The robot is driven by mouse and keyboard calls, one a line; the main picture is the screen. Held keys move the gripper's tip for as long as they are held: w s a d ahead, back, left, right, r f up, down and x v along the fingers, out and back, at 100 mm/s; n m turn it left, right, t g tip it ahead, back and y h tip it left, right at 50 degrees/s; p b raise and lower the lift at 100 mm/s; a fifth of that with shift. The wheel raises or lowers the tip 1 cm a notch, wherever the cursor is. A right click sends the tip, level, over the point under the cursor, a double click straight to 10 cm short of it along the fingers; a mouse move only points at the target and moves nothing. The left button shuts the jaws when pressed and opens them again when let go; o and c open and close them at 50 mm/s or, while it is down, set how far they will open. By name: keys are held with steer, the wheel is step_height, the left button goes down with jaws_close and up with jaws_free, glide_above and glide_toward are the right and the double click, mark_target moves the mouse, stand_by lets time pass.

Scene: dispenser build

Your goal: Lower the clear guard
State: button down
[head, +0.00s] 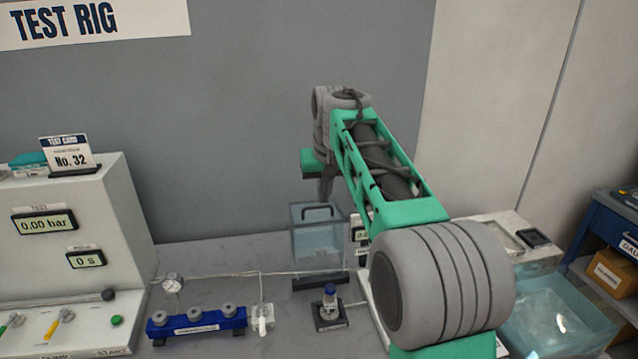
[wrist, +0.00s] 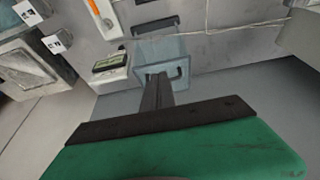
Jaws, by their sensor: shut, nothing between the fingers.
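The clear guard (head: 312,245) is a see-through bluish box shape with a dark handle (head: 318,212) at its upper edge, at the centre of the bench in the head view. A dark bar (head: 320,283) is at its lower edge. In the wrist view the guard (wrist: 176,48) lies just beyond my fingers, with its dark handle (wrist: 182,72) to their right. My gripper (head: 326,198) points down just above and beside the handle, shut and empty; its fingertips (wrist: 157,76) look apart from the handle. I cannot tell whether they touch the guard's wall.
A clear bluish bin (head: 560,315) is at the right.

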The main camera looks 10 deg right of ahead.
step_height(320, 180, up, 3)
steer(key=p, duration=0.3)
glide_above(319, 214)
steer(key=x, duration=0.9)
steer(key=shift+w+f+p, duration=0.3)
steer(key=shift+f+p, duration=0.05)
steer(key=shift+p, duration=0.05)
steer(key=shift+s+f, duration=0.2)
steer(key=shift+s+r, duration=0.1)
steer(key=shift+s, duration=1.55)
steer(key=shift+f, duration=0.25)
